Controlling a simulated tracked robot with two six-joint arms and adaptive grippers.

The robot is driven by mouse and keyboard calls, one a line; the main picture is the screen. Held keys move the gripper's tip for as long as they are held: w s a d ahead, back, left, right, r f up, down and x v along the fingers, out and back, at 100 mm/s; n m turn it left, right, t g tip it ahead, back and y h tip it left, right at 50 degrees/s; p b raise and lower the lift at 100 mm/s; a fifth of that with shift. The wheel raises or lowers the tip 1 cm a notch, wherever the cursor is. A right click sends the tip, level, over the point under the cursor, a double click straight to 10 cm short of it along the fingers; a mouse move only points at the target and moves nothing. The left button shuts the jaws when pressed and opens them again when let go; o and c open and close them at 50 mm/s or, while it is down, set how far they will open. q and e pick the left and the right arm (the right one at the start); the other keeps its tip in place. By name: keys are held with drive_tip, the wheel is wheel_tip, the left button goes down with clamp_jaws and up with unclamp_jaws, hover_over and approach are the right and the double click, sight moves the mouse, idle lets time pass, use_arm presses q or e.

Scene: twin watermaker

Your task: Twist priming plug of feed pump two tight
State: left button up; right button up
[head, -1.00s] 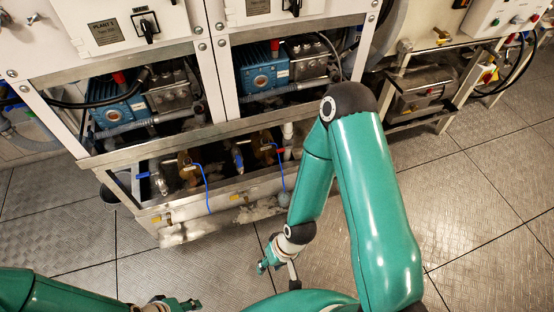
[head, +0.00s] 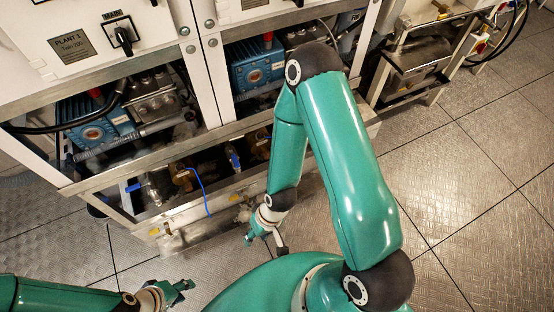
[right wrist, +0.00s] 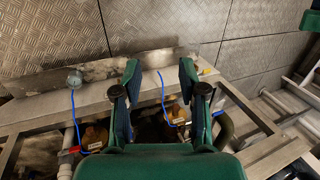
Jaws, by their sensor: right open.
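In the head view, brass-coloured pump bodies (head: 183,178) sit low in the open frame under the two plant bays. I cannot tell which is feed pump two, and no priming plug can be made out. My right gripper (right wrist: 160,80) is open and empty, its fingers spread above the frame's edge. It also shows in the head view (head: 256,238). My left gripper (head: 181,290) hangs over the floor, apart from the frame.
A metal rail (head: 150,160) runs along the frame's front above the pumps. Blue motor units (head: 258,66) sit in the bays. A round grey thing (right wrist: 74,79) lies at a blue cord's end. My right arm hides part of the right bay. The plate floor (head: 470,200) at right is clear.

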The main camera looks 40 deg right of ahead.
drive_tip(key=shift+w+a, duration=0.15)
drive_tip(key=shift+a, duration=0.05)
drive_tip(key=shift+o, duration=1.5)
drive_tip(key=shift+w+d+f, duration=0.1)
drive_tip(key=shift+w+f, duration=0.1)
drive_tip(key=shift+f, duration=0.1)
drive_tip(key=t+h+b, duration=0.7)
drive_tip(key=t+b, duration=0.8)
drive_tip(key=b, duration=0.7)
approach(261, 136)
drive_tip(key=b+x, duration=0.2)
drive_tip(key=x, duration=0.7)
drive_tip(key=shift+b, duration=0.35)
